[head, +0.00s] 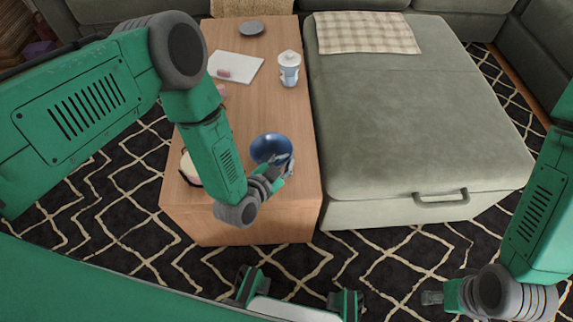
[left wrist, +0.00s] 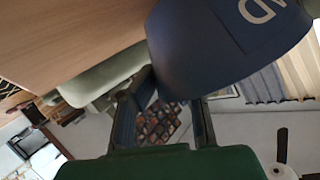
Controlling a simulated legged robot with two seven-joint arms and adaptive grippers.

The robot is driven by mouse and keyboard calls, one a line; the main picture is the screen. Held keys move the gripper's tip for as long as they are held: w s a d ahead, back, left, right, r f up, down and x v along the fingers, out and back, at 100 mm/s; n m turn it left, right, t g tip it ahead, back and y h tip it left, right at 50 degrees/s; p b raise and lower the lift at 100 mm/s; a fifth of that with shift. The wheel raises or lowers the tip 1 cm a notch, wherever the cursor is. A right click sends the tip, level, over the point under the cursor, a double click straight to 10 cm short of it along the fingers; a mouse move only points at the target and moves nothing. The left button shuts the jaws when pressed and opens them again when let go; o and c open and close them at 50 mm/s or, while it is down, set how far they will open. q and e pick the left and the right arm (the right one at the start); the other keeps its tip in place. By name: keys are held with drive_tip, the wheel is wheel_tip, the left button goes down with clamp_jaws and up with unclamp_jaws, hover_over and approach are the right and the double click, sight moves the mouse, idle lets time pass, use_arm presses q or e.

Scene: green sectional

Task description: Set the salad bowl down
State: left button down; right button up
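The blue salad bowl (head: 268,146) is at the near part of the wooden coffee table, rim up; I cannot tell whether its base touches the tabletop. Its dark blue outer wall, with part of a lettered label, fills the upper right of the left wrist view (left wrist: 215,40). My left gripper (head: 284,163) is at the bowl's near right rim, with its fingers apart. In the left wrist view the fingers (left wrist: 168,105) are spread beside the rim, and contact is unclear. My right gripper (head: 432,298) is low at the right, away from the table, its fingers not clearly seen.
The coffee table (head: 240,220) also bears a white-and-blue cup (head: 289,68), a white board (head: 240,67) with a pink item, a dark dish (head: 252,28) and a pale round item (head: 189,168) partly behind my arm. A green sofa section (head: 410,130) stands close at the right.

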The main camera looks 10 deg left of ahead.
use_arm(q)
drive_tip(key=shift+a+f, duration=0.2)
drive_tip(key=shift+f, duration=0.5)
drive_tip(key=shift+r, duration=0.1)
drive_tip(key=shift+d, duration=0.65)
drive_tip(key=c, duration=1.7)
unclamp_jaws()
drive_tip(key=shift+d, duration=0.1)
drive_tip(key=shift+a, duration=0.55)
drive_tip(key=shift+s+a+r, duration=0.15)
drive_tip(key=shift+s+r, duration=0.05)
drive_tip(key=shift+s, duration=0.1)
drive_tip(key=p+v, duration=0.4)
drive_tip(key=v, duration=0.7)
drive_tip(key=shift+s, duration=0.15)
use_arm(e)
wheel_tip(320, 180, up, 4)
drive_tip(key=shift+a+f, duration=0.15)
